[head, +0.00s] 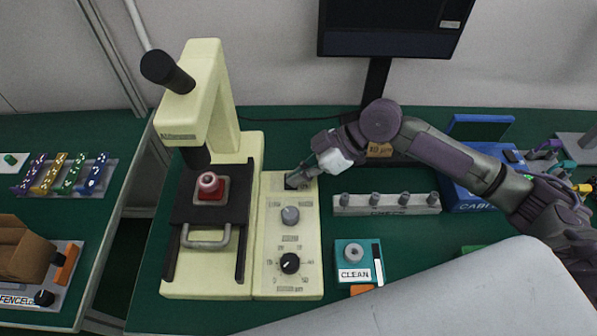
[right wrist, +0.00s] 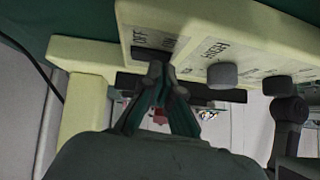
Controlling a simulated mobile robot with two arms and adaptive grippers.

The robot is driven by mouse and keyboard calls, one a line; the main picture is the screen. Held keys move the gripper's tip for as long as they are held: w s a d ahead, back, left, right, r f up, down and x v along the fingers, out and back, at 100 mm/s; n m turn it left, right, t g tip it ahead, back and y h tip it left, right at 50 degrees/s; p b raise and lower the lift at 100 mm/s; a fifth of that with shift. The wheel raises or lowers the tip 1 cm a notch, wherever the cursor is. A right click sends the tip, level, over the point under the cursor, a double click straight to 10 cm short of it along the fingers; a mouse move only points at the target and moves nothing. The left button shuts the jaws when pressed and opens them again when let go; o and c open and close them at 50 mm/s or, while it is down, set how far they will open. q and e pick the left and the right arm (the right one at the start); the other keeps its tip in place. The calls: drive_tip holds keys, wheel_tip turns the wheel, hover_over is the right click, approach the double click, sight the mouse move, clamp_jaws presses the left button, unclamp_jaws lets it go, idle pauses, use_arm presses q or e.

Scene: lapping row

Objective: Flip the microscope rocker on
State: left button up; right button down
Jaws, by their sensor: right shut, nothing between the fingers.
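The cream microscope (head: 222,130) stands on the green bench, with its control panel (head: 272,232) on the right side of its base. The dark rocker (head: 291,184) is at the panel's far end; the fingers partly cover it. In the right wrist view the rocker (right wrist: 145,53) lies beside the printed OFF label, just past the fingertips. My right gripper (head: 298,181) is shut and empty, its tips at the rocker; in the right wrist view (right wrist: 162,72) I cannot tell whether they touch it. Which way the rocker is tilted is unclear. My left gripper is not in view.
A grey knob (head: 290,215) and a black dial (head: 290,263) sit nearer on the panel. A rack of grey pegs (head: 386,209) and a teal CLEAN block (head: 350,252) stand to the right. A blue box (head: 470,195) and a monitor (head: 392,28) are farther off.

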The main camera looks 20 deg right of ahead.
drive_tip(key=shift+s+f, duration=0.1)
drive_tip(key=shift+f, duration=0.1)
drive_tip(key=shift+w+d+r, duration=0.2)
drive_tip(key=shift+w, duration=0.6)
drive_tip(key=shift+r+p, duration=0.15)
drive_tip(key=shift+p, duration=0.2)
